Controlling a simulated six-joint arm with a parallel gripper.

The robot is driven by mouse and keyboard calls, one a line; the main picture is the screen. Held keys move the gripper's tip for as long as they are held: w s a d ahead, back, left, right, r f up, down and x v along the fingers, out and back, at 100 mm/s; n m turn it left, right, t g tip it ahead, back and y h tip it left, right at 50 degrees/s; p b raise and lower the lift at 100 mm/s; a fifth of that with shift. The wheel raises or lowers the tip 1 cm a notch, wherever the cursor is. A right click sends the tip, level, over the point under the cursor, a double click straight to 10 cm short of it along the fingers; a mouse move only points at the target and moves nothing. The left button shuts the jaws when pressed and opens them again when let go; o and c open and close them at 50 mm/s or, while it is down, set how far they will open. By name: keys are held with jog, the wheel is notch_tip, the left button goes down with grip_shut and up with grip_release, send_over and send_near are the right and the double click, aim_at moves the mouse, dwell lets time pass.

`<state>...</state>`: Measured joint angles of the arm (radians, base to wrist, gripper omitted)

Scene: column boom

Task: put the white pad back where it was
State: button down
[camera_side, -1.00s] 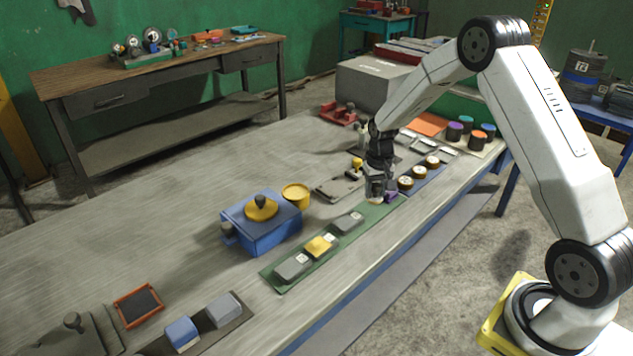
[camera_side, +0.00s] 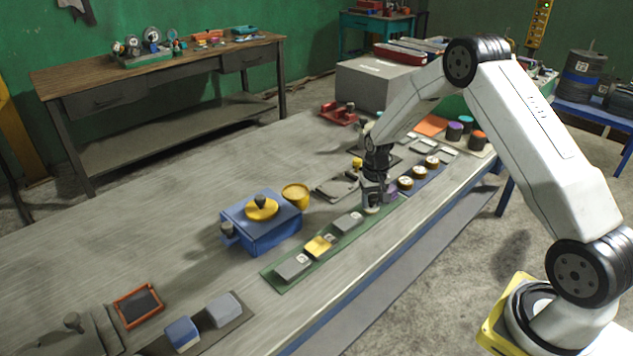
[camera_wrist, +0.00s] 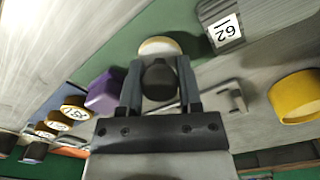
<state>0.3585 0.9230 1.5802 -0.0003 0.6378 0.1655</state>
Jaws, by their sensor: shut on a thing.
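The white pad (camera_side: 371,210) is a small round cream-white disc under a dark knob (camera_wrist: 159,78). My gripper (camera_side: 373,199) is shut on the pad's knob, one finger on each side in the wrist view, where the pad's pale rim (camera_wrist: 158,46) shows beyond the fingertips. The pad is over the far right part of the green strip (camera_side: 283,284). I cannot tell whether it touches the strip. On the strip are a grey block (camera_side: 347,222), a yellow block (camera_side: 319,246) and another grey block (camera_side: 292,267). A purple block (camera_wrist: 105,92) is beside the gripper.
A blue strip with round brown pieces (camera_side: 405,183) lies just beyond the purple block. A yellow cup (camera_side: 296,195) and a blue box with a yellow top (camera_side: 261,222) stand left of the strip. The front table edge is near; the left middle of the table is clear.

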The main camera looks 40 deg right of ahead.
aim_at(372, 196)
jog(key=shift+f, duration=0.15)
jog(key=shift+c, duration=1.4)
grip_release()
notch_tip(372, 196, up, 12)
jog(key=shift+a+r, duration=0.15)
jog(key=shift+r, duration=0.05)
jog(key=s+a+r+n+t, duration=0.2)
jog(key=s+a+n, duration=0.4)
jog(key=s+a, duration=1.1)
jog(key=shift+s+t, duration=0.3)
jog(key=shift+s, duration=0.45)
jog(key=shift+a, duration=0.1)
